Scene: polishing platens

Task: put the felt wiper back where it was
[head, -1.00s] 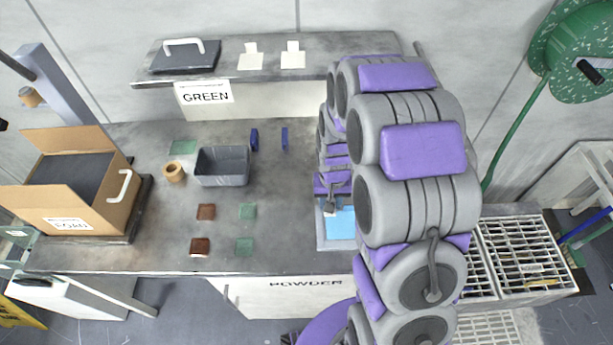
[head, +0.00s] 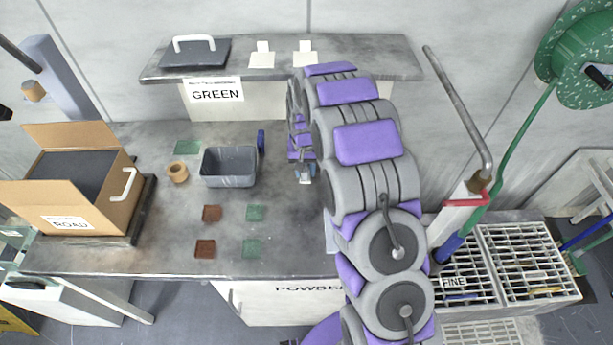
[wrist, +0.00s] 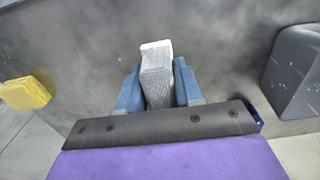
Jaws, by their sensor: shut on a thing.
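My gripper (wrist: 158,88) is shut on a pale grey, textured block with a whiter end, which I take to be the felt wiper (wrist: 156,62). The wiper sticks out beyond the two blue fingers over the grey bench top. In the head view my gripper (head: 305,174) is right of the grey bin, with a small pale tip of the wiper showing. I cannot tell whether the wiper touches the bench. My arm hides the bench to the right of the gripper.
The grey bin (head: 229,182) is close to my gripper, with a blue item (head: 261,141) beside it. A yellow block (wrist: 26,93) shows in the wrist view. The GREEN shelf (head: 352,62) runs behind.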

